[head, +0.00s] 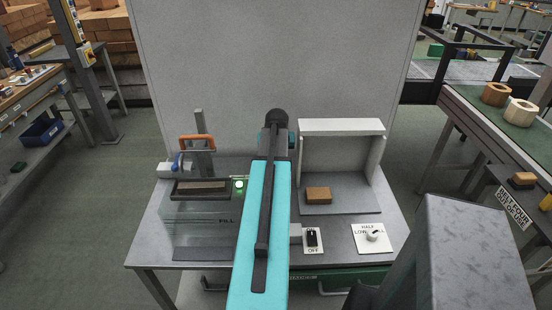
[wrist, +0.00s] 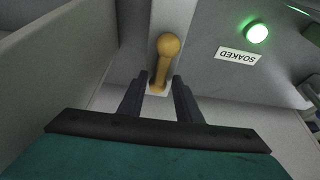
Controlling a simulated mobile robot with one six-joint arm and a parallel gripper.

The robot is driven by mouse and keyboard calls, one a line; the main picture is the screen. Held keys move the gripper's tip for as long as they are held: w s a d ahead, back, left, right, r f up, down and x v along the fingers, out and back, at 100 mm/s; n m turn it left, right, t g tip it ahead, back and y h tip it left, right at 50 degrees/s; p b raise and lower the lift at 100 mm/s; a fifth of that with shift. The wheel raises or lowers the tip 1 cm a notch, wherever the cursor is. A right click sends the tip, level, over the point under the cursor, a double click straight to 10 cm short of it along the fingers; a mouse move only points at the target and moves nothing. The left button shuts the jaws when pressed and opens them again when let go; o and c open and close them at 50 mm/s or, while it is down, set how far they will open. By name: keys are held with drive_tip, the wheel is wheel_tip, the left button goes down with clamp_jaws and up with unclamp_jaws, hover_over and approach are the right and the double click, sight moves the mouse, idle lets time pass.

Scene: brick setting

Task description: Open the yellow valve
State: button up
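The yellow valve (wrist: 167,48) shows in the wrist view as a rounded yellow handle, thicker at its far end and narrowing toward a pale base. My gripper (wrist: 160,80) is open, with one dark finger on each side of the narrow end of the handle. Gaps show between fingers and handle; I cannot tell the depth between them. In the head view my teal arm covers the middle of the bench, and neither the valve nor the gripper tips can be made out.
A green lamp (wrist: 257,32) glows beside a SOAKED label (wrist: 238,56). On the bench (head: 226,262) stand a tank marked FILL (head: 205,225), an orange handle (head: 196,140), a brick (head: 318,195) in an open-fronted grey box (head: 341,127), a black switch (head: 312,238) and a white dial (head: 373,237).

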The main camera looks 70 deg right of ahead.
drive_tip(key=shift+r, duration=0.15)
drive_tip(key=shift+s+a+r, duration=0.1)
drive_tip(key=shift+r, duration=0.3)
drive_tip(key=b+v, duration=0.2)
drive_tip(key=v, duration=1)
drive_tip(key=shift+a+r+b, duration=0.25)
drive_tip(key=shift+r+b, duration=0.05)
idle(0.4)
